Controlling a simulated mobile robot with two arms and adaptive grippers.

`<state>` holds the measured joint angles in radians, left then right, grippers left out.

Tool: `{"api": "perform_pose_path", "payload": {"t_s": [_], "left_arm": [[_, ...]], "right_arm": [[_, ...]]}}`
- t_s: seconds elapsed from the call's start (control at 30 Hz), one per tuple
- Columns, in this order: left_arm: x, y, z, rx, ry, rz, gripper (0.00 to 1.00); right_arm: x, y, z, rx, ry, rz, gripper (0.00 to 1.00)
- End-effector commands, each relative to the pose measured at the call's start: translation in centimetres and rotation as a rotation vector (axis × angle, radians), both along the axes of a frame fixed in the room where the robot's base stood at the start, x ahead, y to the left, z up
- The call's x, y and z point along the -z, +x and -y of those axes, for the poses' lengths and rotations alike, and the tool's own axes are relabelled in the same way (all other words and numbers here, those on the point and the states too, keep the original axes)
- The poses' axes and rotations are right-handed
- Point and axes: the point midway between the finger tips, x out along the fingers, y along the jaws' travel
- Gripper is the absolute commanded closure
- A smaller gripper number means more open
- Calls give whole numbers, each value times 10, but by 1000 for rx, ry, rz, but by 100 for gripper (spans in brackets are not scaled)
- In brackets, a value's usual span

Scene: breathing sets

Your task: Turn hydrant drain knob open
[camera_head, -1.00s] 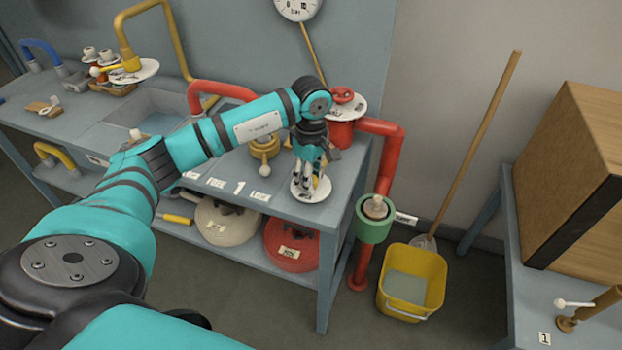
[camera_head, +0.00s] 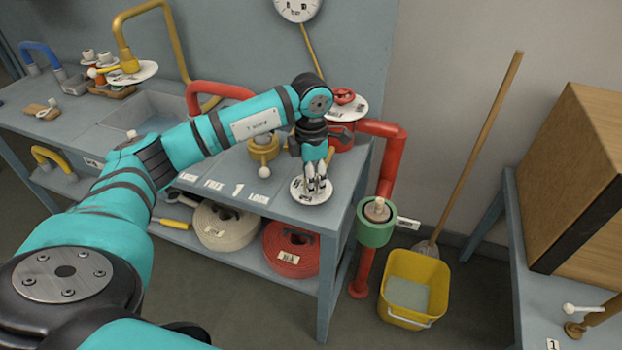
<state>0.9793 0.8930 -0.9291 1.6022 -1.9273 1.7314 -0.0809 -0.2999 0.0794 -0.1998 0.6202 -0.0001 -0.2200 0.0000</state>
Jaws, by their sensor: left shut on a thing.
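A round white dial plate (camera_head: 306,198) with dark markings sits at the front right corner of the blue-grey bench. My left gripper (camera_head: 316,186) points down over the plate, with its fingers closed together at its middle. It is shut on the drain knob there, which the fingers hide. The red hydrant pipe (camera_head: 386,165) rises from the floor and bends behind the bench corner. A red handwheel (camera_head: 343,96) stands above a white plate (camera_head: 349,112) behind my wrist. My right gripper is not in view.
A brass valve with a white-tipped lever (camera_head: 264,158) stands left of my gripper. A green collar (camera_head: 376,228) is on the right, above a yellow bucket (camera_head: 413,290) with a mop. Coiled hoses (camera_head: 291,252) lie on the lower shelf.

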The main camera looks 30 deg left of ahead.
Motion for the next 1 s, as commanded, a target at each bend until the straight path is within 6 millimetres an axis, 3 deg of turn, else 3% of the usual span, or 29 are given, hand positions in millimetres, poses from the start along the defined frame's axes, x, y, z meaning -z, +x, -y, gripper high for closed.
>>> {"api": "perform_pose_path", "payload": {"t_s": [0.4, 1.0], "left_arm": [[-1, 0, 0, -234, 0, 1, 98], [-1, 1, -1, -283, 1, 3, 98]], "right_arm": [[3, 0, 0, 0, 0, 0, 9], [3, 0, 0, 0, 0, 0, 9]]}}
